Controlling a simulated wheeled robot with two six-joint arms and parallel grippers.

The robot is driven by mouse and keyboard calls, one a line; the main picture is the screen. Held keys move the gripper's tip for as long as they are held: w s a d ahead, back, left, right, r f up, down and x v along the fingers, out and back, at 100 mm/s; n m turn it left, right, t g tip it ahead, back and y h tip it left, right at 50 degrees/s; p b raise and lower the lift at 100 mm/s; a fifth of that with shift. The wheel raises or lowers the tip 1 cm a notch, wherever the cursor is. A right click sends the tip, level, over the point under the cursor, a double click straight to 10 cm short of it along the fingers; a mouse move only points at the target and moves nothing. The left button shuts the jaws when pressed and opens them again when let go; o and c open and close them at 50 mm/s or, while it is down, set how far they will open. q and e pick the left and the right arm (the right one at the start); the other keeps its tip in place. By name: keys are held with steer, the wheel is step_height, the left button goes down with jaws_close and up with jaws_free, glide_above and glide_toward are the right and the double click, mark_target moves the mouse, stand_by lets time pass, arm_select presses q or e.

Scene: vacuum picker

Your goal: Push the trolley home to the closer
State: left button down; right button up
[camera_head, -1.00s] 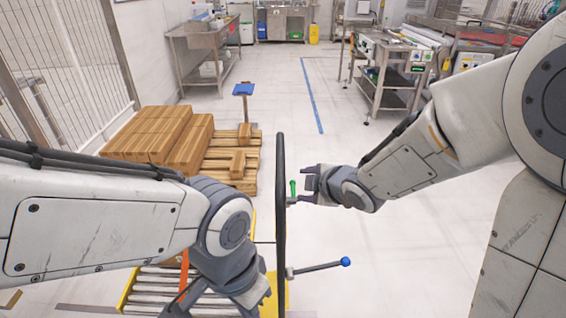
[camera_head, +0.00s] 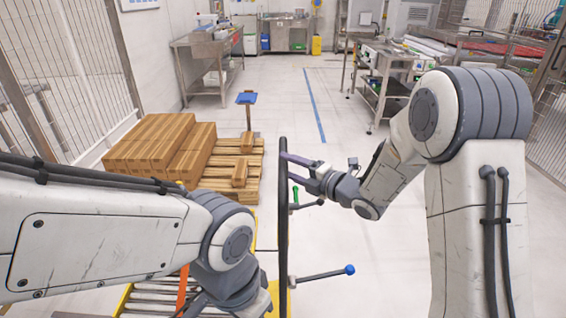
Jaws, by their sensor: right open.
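A black upright bar (camera_head: 283,225) stands in front of me, with a short green-knobbed lever (camera_head: 296,196) and a longer lever with a blue ball (camera_head: 349,270). I cannot tell whether the bar belongs to the trolley; nothing else is clearly the trolley or the closer. My right gripper (camera_head: 293,169) is open and empty, its fingers pointing left at the bar's upper part, just above the green knob. I cannot tell whether they touch the bar. My left arm crosses the lower left; its gripper fingers are hidden or out of frame.
A yellow-framed roller bed (camera_head: 150,303) lies under my left arm. Brown cartons (camera_head: 160,146) sit on a wooden pallet (camera_head: 243,191), with a blue-topped stand (camera_head: 246,98) behind. Steel tables line the back left and right. The floor between, with a blue line (camera_head: 313,105), is clear.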

steer(key=shift+x, duration=1.45)
jaws_close()
stand_by(0.3)
